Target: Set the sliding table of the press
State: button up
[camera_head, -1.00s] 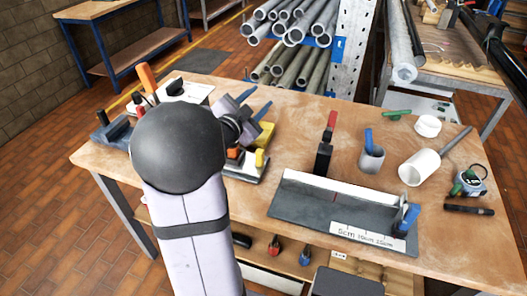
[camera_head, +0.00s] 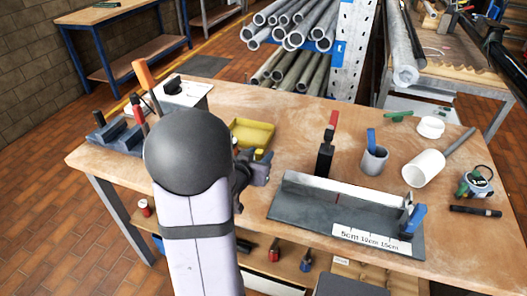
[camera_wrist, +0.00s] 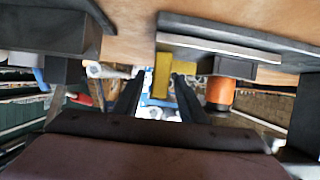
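The press is mostly hidden behind my arm in the head view. A small yellow block (camera_head: 259,155) shows just right of my arm, by dark grey parts. In the wrist view a yellow piece (camera_wrist: 162,76) with a cross bar stands in line between my fingertips, under a grey and black plate (camera_wrist: 220,50). An orange cylinder (camera_wrist: 219,94) is to its right. My gripper (camera_wrist: 159,76) is open, with a gap visible on each side of the yellow piece. I cannot tell whether the fingertips reach past it. My gripper's fingers are hidden in the head view.
A yellow tray (camera_head: 252,134) lies behind the press area. A grey ruled fixture (camera_head: 310,212) with a blue clamp (camera_head: 413,220) stands to the right. A red-handled clamp (camera_head: 328,145), a grey cup (camera_head: 374,160) and a white tube (camera_head: 424,168) are beyond it.

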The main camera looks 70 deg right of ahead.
jog(key=shift+x, duration=2.05)
jog(key=shift+c, duration=0.5)
grip_shut()
jog(key=shift+w, duration=0.1)
